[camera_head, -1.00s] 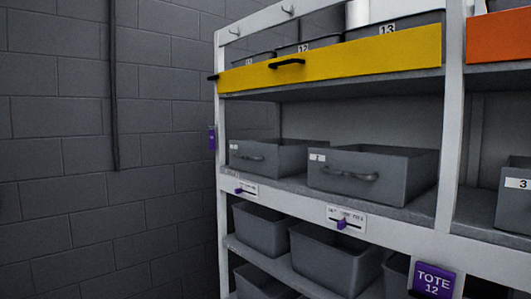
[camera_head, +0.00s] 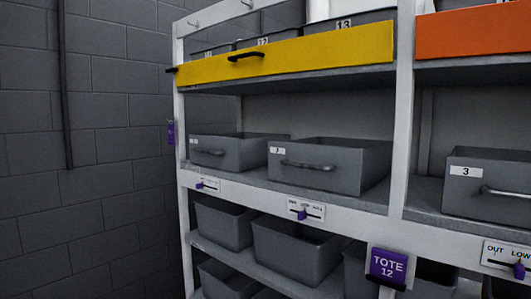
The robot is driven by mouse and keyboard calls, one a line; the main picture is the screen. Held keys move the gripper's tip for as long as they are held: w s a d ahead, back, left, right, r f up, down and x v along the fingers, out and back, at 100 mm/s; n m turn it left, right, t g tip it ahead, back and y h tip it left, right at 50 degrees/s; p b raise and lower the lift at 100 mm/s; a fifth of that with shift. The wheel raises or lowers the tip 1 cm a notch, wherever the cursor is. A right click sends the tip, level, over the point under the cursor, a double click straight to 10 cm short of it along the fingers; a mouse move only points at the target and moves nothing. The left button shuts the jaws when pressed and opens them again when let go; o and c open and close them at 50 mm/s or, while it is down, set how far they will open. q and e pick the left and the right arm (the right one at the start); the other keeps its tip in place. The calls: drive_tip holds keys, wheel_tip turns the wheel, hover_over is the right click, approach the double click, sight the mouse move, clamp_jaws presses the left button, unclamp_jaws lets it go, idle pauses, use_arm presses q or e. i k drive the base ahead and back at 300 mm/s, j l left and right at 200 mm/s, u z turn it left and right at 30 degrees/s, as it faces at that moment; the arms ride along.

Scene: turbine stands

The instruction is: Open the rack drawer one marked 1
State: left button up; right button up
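The grey drawer at the left end of the middle shelf (camera_head: 225,154) has a small white label, too small to read surely, and a dark bar handle (camera_head: 207,152). It stands left of the drawer marked 2 (camera_head: 335,170), which also has a bar handle on its front. A third grey drawer marked 3 (camera_head: 495,212) stands in the right bay with a lighter handle. I cannot tell for sure how far the left drawer sticks out. Neither of my grippers is in view.
A yellow front panel (camera_head: 300,56) with a black handle spans the shelf above, and an orange one (camera_head: 470,34) is to its right. Open grey bins (camera_head: 222,225) sit below. A white rack post (camera_head: 402,120) divides the bays. A block wall (camera_head: 115,110) stands at left.

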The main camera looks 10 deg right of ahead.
sight(237, 152)
drive_tip(key=i+j+u, duration=0.4)
drive_tip(key=i+j, duration=0.65)
